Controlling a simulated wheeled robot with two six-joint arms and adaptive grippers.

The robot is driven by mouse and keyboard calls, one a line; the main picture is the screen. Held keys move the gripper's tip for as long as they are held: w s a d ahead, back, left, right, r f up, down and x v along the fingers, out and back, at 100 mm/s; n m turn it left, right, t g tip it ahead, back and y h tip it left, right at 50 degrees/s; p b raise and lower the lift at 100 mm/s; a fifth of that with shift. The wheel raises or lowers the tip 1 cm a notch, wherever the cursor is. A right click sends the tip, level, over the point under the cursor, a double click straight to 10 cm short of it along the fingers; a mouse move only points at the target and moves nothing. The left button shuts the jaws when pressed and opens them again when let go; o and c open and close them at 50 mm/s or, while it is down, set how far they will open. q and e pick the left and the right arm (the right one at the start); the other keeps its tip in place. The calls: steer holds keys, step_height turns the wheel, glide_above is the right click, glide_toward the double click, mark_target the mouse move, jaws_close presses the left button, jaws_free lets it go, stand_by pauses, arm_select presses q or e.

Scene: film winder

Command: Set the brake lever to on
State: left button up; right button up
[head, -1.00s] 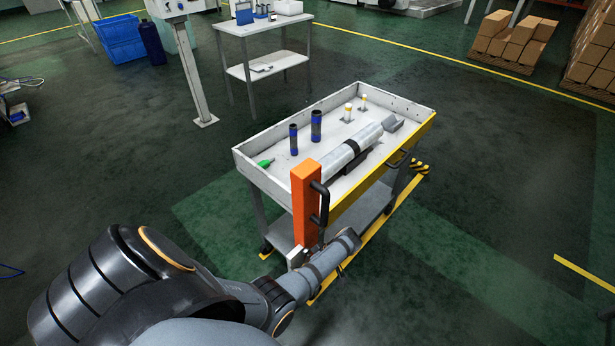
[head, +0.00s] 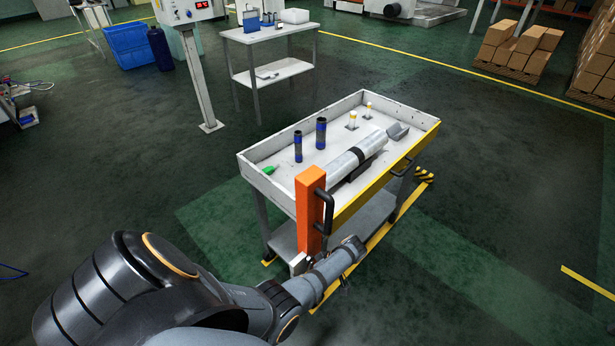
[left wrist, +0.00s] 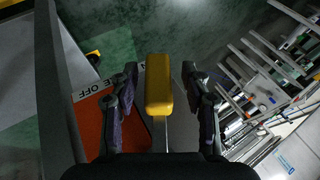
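The brake lever has a yellow handle (left wrist: 159,95) on a thin metal shaft, in the middle of the left wrist view. My left gripper (left wrist: 160,76) is open, with one finger on each side of the handle and a visible gap on both sides. An orange plate lies behind it (left wrist: 90,125), with a white label (left wrist: 97,88) ending in "OFF". In the head view the orange post (head: 309,215) stands at the cart's near corner. My left forearm reaches its lower part; the fingers and lever cannot be made out there. My right gripper is not in view.
The cart (head: 262,198) carries a grey roll (head: 345,165), blue-and-black cylinders and a green item. A black handle (head: 329,212) sticks out beside the post. A white side table (head: 268,72) and a control post (head: 192,80) stand behind.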

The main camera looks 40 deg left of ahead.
arm_select(q)
steer(key=v, duration=1.2)
steer(key=shift+w+d, duration=0.1)
